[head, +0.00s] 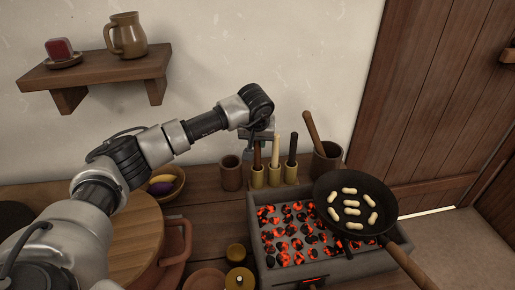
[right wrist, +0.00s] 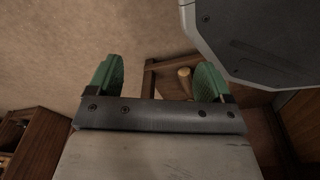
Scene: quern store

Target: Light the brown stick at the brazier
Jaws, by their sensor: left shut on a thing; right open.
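The brown stick (head: 257,157) stands upright in the leftmost of three brass cups (head: 257,178) at the back of the table. My left gripper (head: 263,139) is shut on its upper part, and the jaws partly hide it. The lower end is hidden in the cup. A cream stick (head: 275,150) and a black stick (head: 292,148) stand in the cups beside it. The brazier (head: 350,268), a grey box of glowing coals, is in front of the cups. My right gripper (right wrist: 158,80) is open and empty in the right wrist view, with green fingertips.
A black pan (head: 331,207) with several pale pieces covers the brazier's right part. A mortar with a pestle (head: 326,163) stands behind it. A dark cup (head: 231,174) is left of the brass cups. A shelf (head: 98,70) with a jug (head: 127,36) is above left.

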